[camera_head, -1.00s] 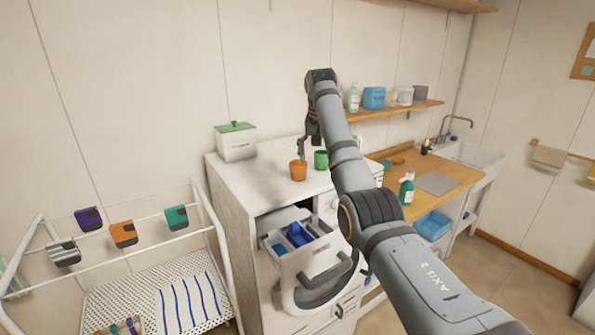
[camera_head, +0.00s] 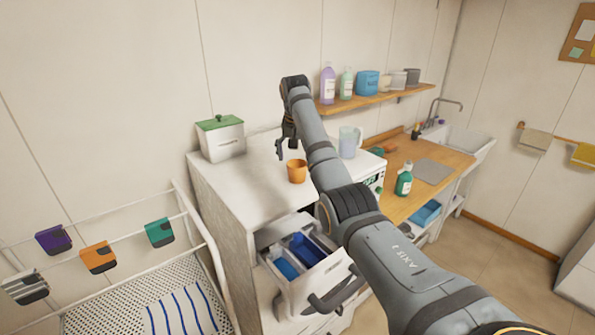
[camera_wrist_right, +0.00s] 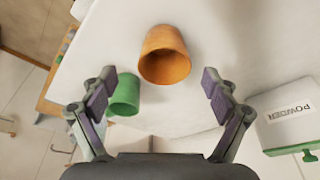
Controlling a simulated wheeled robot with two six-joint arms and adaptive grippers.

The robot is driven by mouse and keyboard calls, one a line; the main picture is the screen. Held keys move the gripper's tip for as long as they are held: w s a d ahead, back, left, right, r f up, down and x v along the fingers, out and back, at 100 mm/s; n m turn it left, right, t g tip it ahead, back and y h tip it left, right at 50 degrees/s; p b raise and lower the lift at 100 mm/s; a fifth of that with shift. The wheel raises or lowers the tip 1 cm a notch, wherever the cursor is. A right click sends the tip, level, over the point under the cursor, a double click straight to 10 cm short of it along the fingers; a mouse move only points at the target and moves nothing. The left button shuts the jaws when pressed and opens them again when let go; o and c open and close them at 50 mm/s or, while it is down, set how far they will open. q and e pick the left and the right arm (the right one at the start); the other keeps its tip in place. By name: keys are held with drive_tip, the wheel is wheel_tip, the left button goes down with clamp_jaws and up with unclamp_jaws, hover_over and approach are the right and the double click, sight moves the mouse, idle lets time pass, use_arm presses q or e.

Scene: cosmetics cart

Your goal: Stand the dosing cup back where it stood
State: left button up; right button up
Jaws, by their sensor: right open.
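My right gripper (camera_head: 283,148) is open and empty, just above and to the left of the cup in the head view. In the right wrist view the orange cup (camera_wrist_right: 165,52) lies ahead of the spread fingers (camera_wrist_right: 155,88), apart from them. A green cup (camera_wrist_right: 124,94) stands beside it, close to one finger in that picture. My right arm hides the green cup in the head view. The frames do not show which cup is the dosing cup. My left gripper is not in view.
A white powder box with a green lid (camera_head: 221,139) stands at the back left of the top. A clear jug (camera_head: 350,142) stands right of my arm. The detergent drawer (camera_head: 318,275) is pulled open below. A wall shelf (camera_head: 375,99) holds bottles and boxes.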

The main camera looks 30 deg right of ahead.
sight(297, 170)
drive_tip(key=shift+w+d+f, duration=0.1)
drive_tip(key=shift+w+f, duration=0.4)
drive_tip(key=shift+f, duration=0.1)
drive_tip(key=p+x, duration=0.1)
drive_tip(key=p, duration=0.1)
drive_tip(key=shift+f+p, duration=0.35)
drive_tip(key=shift+a+p+x, duration=0.2)
drive_tip(key=shift+p+x, duration=0.35)
drive_tip(key=shift+x, duration=0.7)
drive_tip(key=shift+s+d+f, duration=0.15)
drive_tip(key=shift+f, duration=0.3)
drive_tip(key=c, duration=1.1)
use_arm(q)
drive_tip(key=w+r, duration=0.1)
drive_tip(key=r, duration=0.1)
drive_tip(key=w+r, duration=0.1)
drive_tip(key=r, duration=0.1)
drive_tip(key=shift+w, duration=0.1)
use_arm(e)
drive_tip(key=shift+c, duration=0.4)
